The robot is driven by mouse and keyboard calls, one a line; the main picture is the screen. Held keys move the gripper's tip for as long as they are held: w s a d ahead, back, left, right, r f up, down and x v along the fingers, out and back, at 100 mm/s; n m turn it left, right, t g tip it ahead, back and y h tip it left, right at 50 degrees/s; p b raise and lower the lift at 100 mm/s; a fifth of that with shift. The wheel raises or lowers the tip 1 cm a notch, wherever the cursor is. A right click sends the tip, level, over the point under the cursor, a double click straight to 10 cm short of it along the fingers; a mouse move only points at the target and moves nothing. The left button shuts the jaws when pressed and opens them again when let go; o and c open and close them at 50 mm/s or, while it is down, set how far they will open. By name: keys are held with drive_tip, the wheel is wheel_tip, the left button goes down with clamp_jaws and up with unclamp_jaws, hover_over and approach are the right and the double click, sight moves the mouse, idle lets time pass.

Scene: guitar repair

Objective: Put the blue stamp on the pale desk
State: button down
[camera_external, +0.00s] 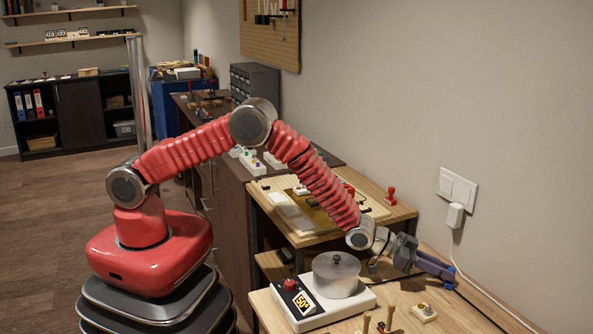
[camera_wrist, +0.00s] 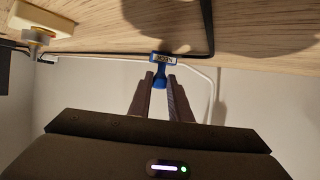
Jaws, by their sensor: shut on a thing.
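The blue stamp (camera_wrist: 161,60) sits between my fingertips in the wrist view, with a pale label on its wider end and its blue handle in the jaws. My gripper (camera_wrist: 160,84) is shut on it. In the external view my gripper (camera_external: 436,267) reaches over the right side of the pale wooden desk (camera_external: 462,316), near the wall. The pale desk (camera_wrist: 110,52) fills the top of the wrist view. I cannot tell whether the stamp touches it.
A white hot plate (camera_external: 318,308) with a lidded pot (camera_external: 336,272) stands left of my gripper. A small yellowish block (camera_external: 425,312) lies on the desk. A dark cable (camera_wrist: 209,25) runs close to the stamp. A red stamp (camera_external: 391,194) stands on the higher table behind.

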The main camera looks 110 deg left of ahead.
drive_tip(key=c, duration=1.6)
unclamp_jaws()
drive_tip(key=shift+c, duration=0.2)
drive_tip(key=shift+r, duration=0.1)
drive_tip(key=shift+v, duration=6)
drive_tip(key=s+d+r+g, duration=0.2)
drive_tip(key=s+d+r, duration=0.2)
drive_tip(key=s+r, duration=0.45)
drive_tip(key=s+d+r+g, duration=0.1)
drive_tip(key=s+d+r, duration=0.4)
drive_tip(key=s+r, duration=0.4)
drive_tip(key=s+d+r+g, duration=0.1)
drive_tip(key=s+d, duration=0.1)
drive_tip(key=s, duration=0.7)
drive_tip(key=s+d+r+m+g+h, duration=0.1)
drive_tip(key=s+d+r+g, duration=0.1)
drive_tip(key=s, duration=0.8)
drive_tip(key=s+d+r+m+g, duration=0.1)
drive_tip(key=s+d, duration=0.1)
drive_tip(key=s, duration=0.8)
drive_tip(key=shift+d+r+g+h, duration=0.3)
drive_tip(key=shift+d+h, duration=0.05)
drive_tip(key=shift+h, duration=0.05)
